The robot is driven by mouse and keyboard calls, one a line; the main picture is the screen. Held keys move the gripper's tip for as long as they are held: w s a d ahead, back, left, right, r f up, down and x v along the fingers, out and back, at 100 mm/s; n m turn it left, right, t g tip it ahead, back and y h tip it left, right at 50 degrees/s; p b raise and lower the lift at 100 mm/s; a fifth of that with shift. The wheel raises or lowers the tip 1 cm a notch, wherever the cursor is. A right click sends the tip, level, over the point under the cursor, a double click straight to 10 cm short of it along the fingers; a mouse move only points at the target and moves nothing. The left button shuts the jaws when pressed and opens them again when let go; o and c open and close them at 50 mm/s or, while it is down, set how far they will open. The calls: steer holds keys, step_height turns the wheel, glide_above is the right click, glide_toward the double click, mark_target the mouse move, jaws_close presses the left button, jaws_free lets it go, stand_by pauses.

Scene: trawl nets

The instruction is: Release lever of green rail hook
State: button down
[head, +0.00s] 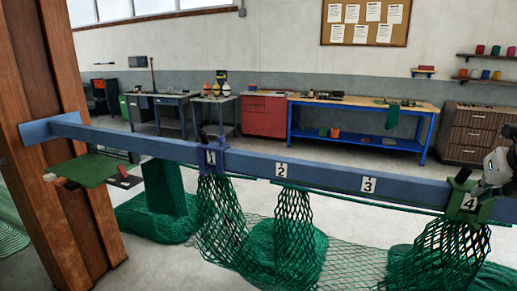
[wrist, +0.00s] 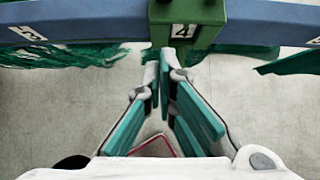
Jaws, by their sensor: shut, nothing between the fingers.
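The green rail hook (head: 484,211) sits on the blue rail at label 4, at the right of the head view. A dark lever (head: 462,175) sticks up from its top left. Green netting hangs below the hook. In the wrist view the green hook (wrist: 188,12) is at the top middle with its label 4. My gripper (head: 482,188) is close to the hook at the right edge of the head view. In the wrist view my gripper (wrist: 164,66) is shut and empty, its tips just below the hook. I cannot tell whether they touch it. The lever is not clear there.
The long blue rail (head: 325,175) runs from a wooden post (head: 40,130) to the right. A blue hook (head: 210,160) with its own net is at label 1. Green nets (head: 290,250) hang below the rail. Workbenches stand along the far wall.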

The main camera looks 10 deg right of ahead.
mark_target(463, 175)
steer(key=shift+w+d+f+p, duration=0.15)
steer(key=shift+w+d, duration=0.35)
steer(key=shift+w, duration=0.3)
steer(key=shift+w+d+p, duration=0.1)
steer(key=shift+w+d, duration=0.35)
steer(key=shift+w, duration=0.35)
steer(key=shift+w+d+f+p, duration=0.15)
steer(key=shift+w+d, duration=0.35)
steer(key=shift+w, duration=0.3)
steer(key=shift+r, duration=0.1)
steer(key=shift+d, duration=0.1)
steer(key=shift+r+p, duration=0.15)
steer(key=shift+p, duration=0.2)
